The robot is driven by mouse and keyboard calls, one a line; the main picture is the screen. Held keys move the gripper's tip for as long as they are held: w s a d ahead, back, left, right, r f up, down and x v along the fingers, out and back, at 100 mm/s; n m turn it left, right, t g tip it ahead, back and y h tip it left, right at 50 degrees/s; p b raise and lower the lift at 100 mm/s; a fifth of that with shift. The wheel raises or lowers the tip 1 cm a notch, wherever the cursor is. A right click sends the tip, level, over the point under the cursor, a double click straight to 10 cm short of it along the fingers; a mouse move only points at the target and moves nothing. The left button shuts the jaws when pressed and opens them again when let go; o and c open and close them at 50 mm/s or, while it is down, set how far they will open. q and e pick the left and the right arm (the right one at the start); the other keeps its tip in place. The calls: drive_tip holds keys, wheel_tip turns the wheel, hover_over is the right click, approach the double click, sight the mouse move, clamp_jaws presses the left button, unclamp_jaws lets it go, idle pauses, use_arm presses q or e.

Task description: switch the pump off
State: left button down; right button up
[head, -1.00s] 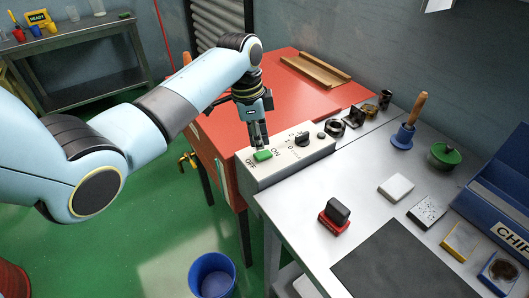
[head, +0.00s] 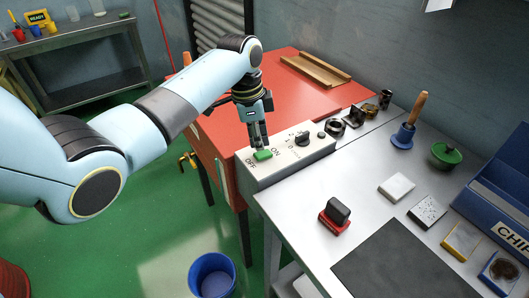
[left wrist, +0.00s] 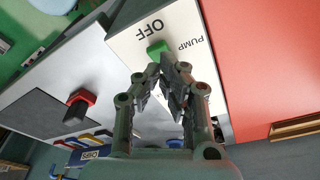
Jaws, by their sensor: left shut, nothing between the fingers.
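The pump switch is a green rocker (head: 263,155) on the pale top of a control box (head: 318,150), between the labels OFF and ON. In the left wrist view the green rocker (left wrist: 157,49) shows just beyond my fingertips, beside the words OFF and PUMP on the panel (left wrist: 128,45). My left gripper (head: 260,143) is shut and empty, pointing down right over the rocker. Its fingertips (left wrist: 168,72) look very close to the rocker; I cannot tell whether they touch it. Which way the rocker is tilted is unclear. My right gripper is not in view.
A black knob (head: 302,139) and a small button (head: 321,134) sit on the same box. A red-topped cabinet (head: 300,85) stands behind it.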

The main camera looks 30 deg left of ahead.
sight(259, 154)
use_arm(q)
drive_tip(key=shift+f, duration=0.45)
drive_tip(key=shift+f+b, duration=0.6)
drive_tip(key=shift+f, duration=0.15)
idle(0.3)
drive_tip(key=shift+r, duration=0.1)
wheel_tip(259, 154, up, 7)
drive_tip(key=p, duration=0.8)
drive_tip(key=shift+s, duration=0.1)
idle(0.3)
